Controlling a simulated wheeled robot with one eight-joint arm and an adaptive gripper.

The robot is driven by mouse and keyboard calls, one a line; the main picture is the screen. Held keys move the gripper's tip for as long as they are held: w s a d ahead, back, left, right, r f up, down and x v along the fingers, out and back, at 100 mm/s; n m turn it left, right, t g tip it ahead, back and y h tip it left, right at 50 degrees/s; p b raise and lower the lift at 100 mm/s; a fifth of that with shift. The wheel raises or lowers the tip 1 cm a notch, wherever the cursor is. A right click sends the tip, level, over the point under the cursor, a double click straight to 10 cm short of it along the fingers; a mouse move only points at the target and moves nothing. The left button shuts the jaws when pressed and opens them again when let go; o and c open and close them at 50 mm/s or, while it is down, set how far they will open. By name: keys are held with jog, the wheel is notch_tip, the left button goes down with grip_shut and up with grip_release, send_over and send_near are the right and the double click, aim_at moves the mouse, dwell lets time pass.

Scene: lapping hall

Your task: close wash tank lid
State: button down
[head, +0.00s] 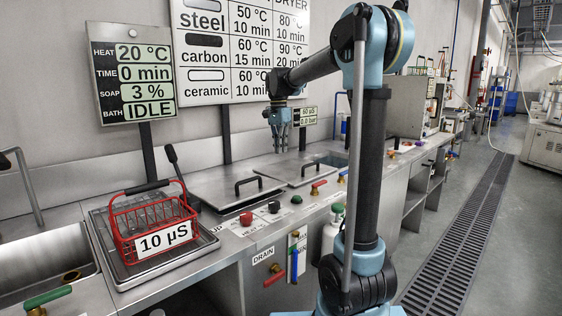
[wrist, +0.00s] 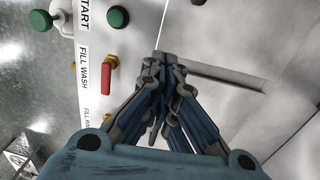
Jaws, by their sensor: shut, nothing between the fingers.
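Two flat steel lids with dark bar handles lie on the steel counter in the head view. The nearer lid (head: 222,187) is left of the farther lid (head: 287,173); both look level, and I cannot tell whether either is fully seated. In the wrist view a red valve (wrist: 107,80) sits beside a "FILL WASH" label, next to a steel surface (wrist: 215,125) with a dark bar. No label on a lid itself is readable. My gripper (head: 281,150) is shut and empty, pointing down above the lids, apart from them; its fingers (wrist: 158,62) also show in the wrist view.
A red wire basket (head: 157,248) marked "10 µS" stands on a draining tray at left. Coloured knobs and valves (head: 318,186) line the counter's front edge. A wall panel (head: 132,72) reads IDLE. Open floor (head: 440,205) lies at right.

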aim_at(282, 184)
jog(key=f, duration=1.2)
jog(key=shift+s+d+f, duration=0.3)
jog(key=shift+s+f, duration=0.1)
